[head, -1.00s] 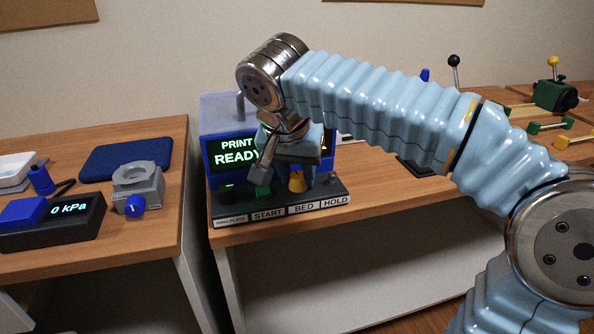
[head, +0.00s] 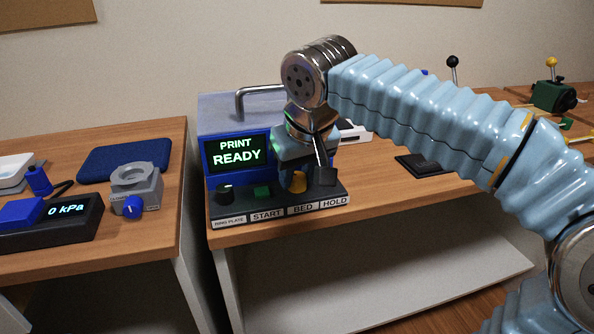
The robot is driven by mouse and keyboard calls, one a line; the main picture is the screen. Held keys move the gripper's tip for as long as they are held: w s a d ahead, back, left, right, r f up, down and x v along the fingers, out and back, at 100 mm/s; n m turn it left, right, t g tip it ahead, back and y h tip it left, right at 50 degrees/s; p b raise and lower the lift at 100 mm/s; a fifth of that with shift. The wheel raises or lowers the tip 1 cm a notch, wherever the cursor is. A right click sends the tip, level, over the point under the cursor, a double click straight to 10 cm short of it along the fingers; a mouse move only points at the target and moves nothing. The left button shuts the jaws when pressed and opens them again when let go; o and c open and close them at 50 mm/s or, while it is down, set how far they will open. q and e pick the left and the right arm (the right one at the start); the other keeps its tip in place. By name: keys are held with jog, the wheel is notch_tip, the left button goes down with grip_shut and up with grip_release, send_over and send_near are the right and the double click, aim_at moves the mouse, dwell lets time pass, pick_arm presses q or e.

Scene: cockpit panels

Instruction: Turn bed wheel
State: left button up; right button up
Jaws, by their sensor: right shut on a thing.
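The print machine (head: 222,113) has a blue front, a screen reading "PRINT READY" and a dark control ledge. The wheel's upper part is covered by the gripper. My left gripper is out of view.
A green start button (head: 262,192) and a black knob (head: 224,193) sit left of the wheel. A separate left table holds a kPa display (head: 68,212), a grey clamp (head: 137,182) and a blue pad (head: 125,158). Black and yellow levers stand far right.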

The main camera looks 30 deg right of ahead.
dwell(0.3)
jog(key=o, duration=0.8)
jog(key=shift+c, duration=0.2)
jog(key=d+p+v, duration=0.1)
jog(key=p+v, duration=0.1)
jog(key=v, duration=1.1)
jog(key=shift+a+r, duration=0.4)
jog(key=shift+r, duration=0.05)
jog(key=shift+s, duration=0.1)
